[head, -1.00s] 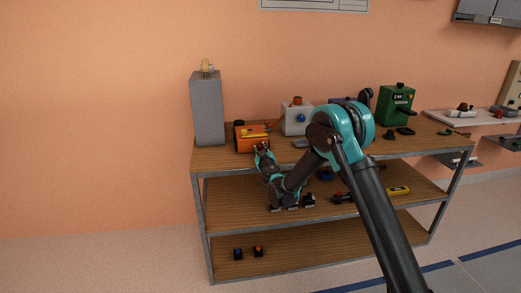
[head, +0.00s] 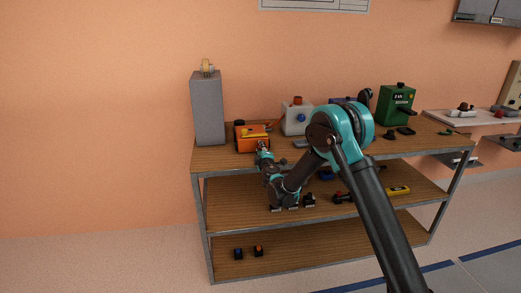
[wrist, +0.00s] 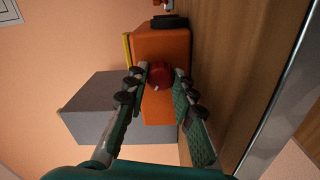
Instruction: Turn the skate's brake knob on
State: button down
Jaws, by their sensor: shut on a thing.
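The orange skate (head: 248,146) stands on the top shelf toward its left end, with a yellow bar on top and a black knob or wheel at its upper left. In the wrist view its orange body (wrist: 160,45) fills the middle, with the yellow bar along its left edge. A round red knob (wrist: 160,75) with a small pale mark sits on the face toward me. My gripper (wrist: 162,78) has one finger on each side of the red knob and is shut on it. In the head view my gripper (head: 261,147) is at the skate's front right and hides the knob.
A tall grey block (head: 207,110) stands left of the skate. A pale box (head: 297,118) with a blue knob and a green box (head: 396,105) stand to the right. The shelf's metal front edge (wrist: 285,90) runs close by on the right in the wrist view.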

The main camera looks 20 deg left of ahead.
jog(key=n, duration=0.5)
jog(key=shift+f+n, duration=0.1)
jog(key=shift+n, duration=0.3)
dwell(0.4)
jog(key=c, duration=1.3)
grip_release()
jog(key=shift+o, duration=0.2)
